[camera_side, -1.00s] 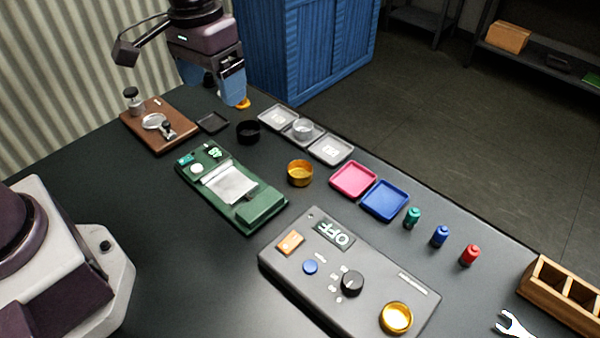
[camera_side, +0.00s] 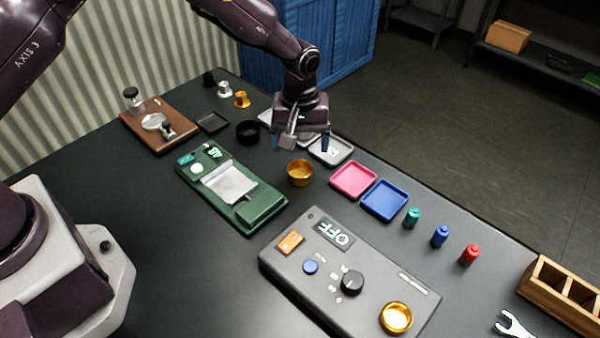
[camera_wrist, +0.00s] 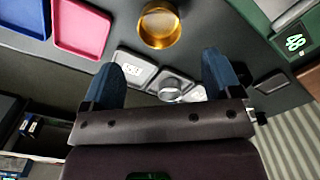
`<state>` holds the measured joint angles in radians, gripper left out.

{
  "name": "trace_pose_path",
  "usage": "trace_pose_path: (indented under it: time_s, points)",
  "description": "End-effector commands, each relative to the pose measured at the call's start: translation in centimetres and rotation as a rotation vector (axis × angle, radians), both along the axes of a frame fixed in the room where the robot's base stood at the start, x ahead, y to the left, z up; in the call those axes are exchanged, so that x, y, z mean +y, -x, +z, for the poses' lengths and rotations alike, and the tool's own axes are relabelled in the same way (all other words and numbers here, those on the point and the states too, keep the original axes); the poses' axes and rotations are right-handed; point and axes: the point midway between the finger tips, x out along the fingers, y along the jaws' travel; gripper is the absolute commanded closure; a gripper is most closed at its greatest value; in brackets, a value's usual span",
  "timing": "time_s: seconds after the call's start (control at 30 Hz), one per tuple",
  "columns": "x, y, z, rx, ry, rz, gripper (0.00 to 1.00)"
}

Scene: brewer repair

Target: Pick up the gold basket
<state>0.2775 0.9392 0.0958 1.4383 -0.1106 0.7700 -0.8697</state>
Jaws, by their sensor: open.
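The gold basket (camera_side: 300,173) is a small round open cup standing upright on the dark table, between the green scale and the pink tray. It also shows in the wrist view (camera_wrist: 159,24) at the top middle, beyond my fingertips. My gripper (camera_side: 300,146) is above and just behind the basket in the side view, with its blue fingers spread and nothing between them. In the wrist view my gripper (camera_wrist: 170,68) is open, and its fingers are apart from the basket. A second gold round cup (camera_side: 396,317) sits on the grey control box at the front.
A black cup (camera_side: 248,132) and grey trays (camera_side: 331,151) lie near my gripper. The green scale (camera_side: 246,205), pink tray (camera_side: 353,180), blue tray (camera_side: 385,200) and grey control box (camera_side: 335,262) surround the basket. A silver cup (camera_wrist: 171,88) shows below my fingers.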

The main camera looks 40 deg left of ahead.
Motion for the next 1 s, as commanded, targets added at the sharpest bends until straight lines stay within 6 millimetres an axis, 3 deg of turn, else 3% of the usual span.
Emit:
trace_pose_path:
  time_s: [0.6, 0.9, 1.0]
  points:
    - [-0.3, 0.5, -7.2, 0.001, 0.0, -0.002, 0.16]
    - [-0.3, 0.5, -7.6, -0.001, 0.001, -0.002, 0.16]
    - [-0.3, 0.5, -7.6, -0.001, 0.001, -0.002, 0.36]
